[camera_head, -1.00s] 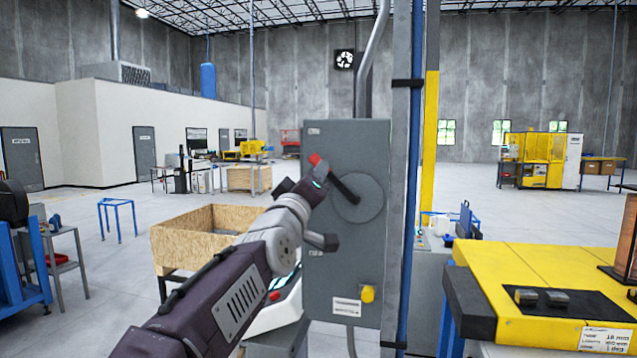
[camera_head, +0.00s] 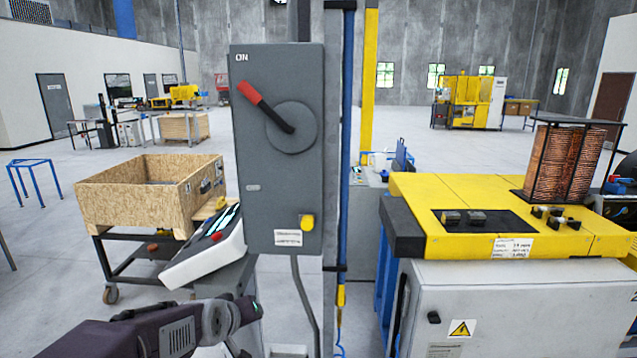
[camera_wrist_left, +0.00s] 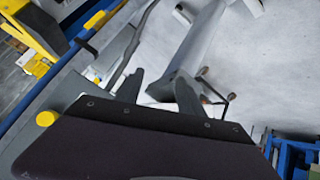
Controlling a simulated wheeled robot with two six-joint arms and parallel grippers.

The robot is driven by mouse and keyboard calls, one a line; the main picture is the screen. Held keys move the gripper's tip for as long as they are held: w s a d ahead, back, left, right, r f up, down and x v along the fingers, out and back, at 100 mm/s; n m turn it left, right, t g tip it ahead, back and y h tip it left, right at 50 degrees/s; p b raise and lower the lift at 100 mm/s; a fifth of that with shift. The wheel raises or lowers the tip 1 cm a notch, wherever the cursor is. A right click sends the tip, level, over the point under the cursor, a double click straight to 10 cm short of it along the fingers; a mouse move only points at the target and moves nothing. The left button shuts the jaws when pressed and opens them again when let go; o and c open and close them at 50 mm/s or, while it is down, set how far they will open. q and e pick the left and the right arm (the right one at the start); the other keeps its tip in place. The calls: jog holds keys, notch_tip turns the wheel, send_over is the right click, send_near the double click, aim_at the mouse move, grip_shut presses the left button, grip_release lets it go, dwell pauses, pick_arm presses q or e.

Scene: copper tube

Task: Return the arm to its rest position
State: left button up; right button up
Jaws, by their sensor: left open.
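My left arm (camera_head: 180,335) comes in low at the bottom left of the head view, below and apart from the grey switch box (camera_head: 270,215). In the left wrist view the two fingers of my left gripper (camera_wrist_left: 158,92) stand apart with nothing between them. In the head view the fingers are hard to make out. The red-tipped lever (camera_head: 264,104) on the box points up and left toward the "ON" label. My right gripper is in neither view.
A yellow button (camera_head: 307,222) juts from the box. A tilted white console (camera_head: 207,253) stands just behind the arm. A wooden crate (camera_head: 125,205) on a cart is at left. A yellow-topped bench (camera_head: 480,200) with a copper coil (camera_head: 565,160) is at right.

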pick_arm(q)
jog(key=s+f+m+g, duration=0.2)
jog(key=s+f+g, duration=0.2)
jog(key=s+f, duration=0.3)
jog(key=s+f+m+g, duration=0.2)
jog(key=s+f+g, duration=0.2)
jog(key=s+f, duration=0.4)
jog(key=s+a, duration=0.1)
jog(key=s, duration=0.5)
jog(key=shift+s+m, duration=0.25)
jog(key=shift+m, duration=0.05)
